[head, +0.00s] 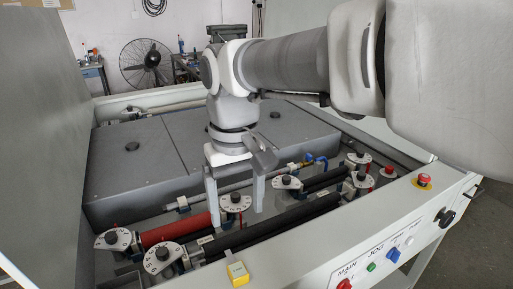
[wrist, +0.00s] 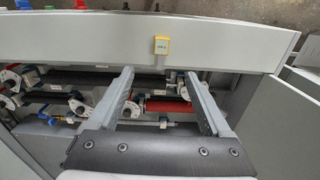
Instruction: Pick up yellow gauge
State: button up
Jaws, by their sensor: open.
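The yellow gauge (head: 237,273) is a small yellow block with a pale grey face. It rests on the light front ledge of the machine, at the bottom middle of the head view. In the wrist view the yellow gauge (wrist: 162,45) lies on the ledge beyond the fingertips, near the middle. My gripper (head: 235,208) points down over the rollers inside the machine, behind the gauge and apart from it. Its two fingers (wrist: 160,80) are spread wide with nothing held between them.
The machine's front ledge (head: 310,240) is clear around the gauge. Black rollers (head: 285,222), a red roller (head: 175,228) and several dial knobs lie behind it. Buttons and a red emergency stop (head: 424,180) sit at the right. A tall grey panel (head: 38,140) stands left.

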aim_at(237, 269)
jog(key=f, duration=1.7)
jog(key=shift+w+a+f+b, duration=0.1)
jog(key=shift+a+f+b, duration=0.1)
jog(key=shift+a+b, duration=0.15)
grip_shut()
